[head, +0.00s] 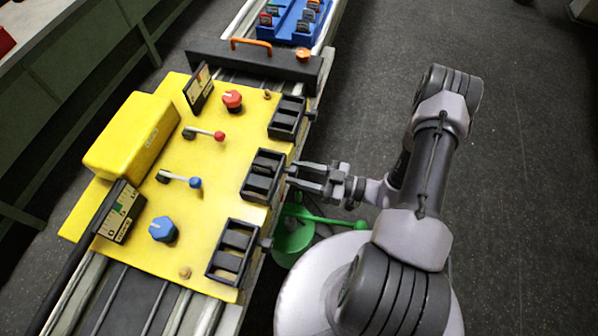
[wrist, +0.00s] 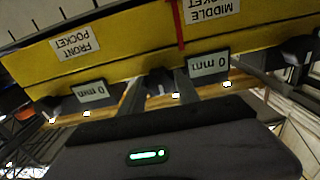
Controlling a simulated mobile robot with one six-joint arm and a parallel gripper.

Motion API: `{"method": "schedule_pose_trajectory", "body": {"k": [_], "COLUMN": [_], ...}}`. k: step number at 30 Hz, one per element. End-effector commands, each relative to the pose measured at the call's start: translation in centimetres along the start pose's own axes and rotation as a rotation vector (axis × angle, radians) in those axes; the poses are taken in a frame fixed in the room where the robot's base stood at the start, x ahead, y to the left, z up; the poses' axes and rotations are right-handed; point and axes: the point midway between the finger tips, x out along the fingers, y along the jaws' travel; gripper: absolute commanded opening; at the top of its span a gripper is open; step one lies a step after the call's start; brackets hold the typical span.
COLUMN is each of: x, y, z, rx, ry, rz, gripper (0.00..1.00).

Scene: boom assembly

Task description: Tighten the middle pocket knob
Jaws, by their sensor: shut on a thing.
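The yellow machine (head: 205,165) carries three black pockets along its right edge. The middle pocket (head: 263,176) is the central one. My gripper (head: 290,173) reaches it from the right and is shut on the dark middle pocket knob on the machine's side, which the fingers hide in the head view. In the wrist view the knob (wrist: 160,80) shows darkly between the fingers, below the upside-down MIDDLE POCKET label (wrist: 212,10). The display beside it (wrist: 208,65) reads 0 mm.
Other side knobs stand at the lower pocket (head: 265,243) and the upper pocket (head: 312,116). A blue tray (head: 295,20) sits on the conveyor beyond. The floor to the right is clear.

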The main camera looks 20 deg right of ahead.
Motion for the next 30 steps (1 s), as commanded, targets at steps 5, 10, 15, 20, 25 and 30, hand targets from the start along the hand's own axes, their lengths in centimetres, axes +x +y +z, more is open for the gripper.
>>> {"method": "schedule_pose_trajectory", "body": {"k": [5, 10, 15, 20, 25, 30], "x": [0.0, 0.0, 0.0, -0.3, -3.4, -9.1], "y": [0.0, 0.0, 0.0, 0.0, 0.1, 0.1], "z": [0.0, 0.0, 0.0, 0.0, -0.1, -0.1], "rx": [0.001, 0.0, 0.0, 0.0, -0.001, -0.002], "ry": [0.0, 0.0, 0.0, 0.0, 0.0, -0.001], "rz": [0.0, 0.0, 0.0, 0.001, 0.008, 0.009], "gripper": [0.59, 0.59, 0.59, 0.59, 0.59, 0.59]}}
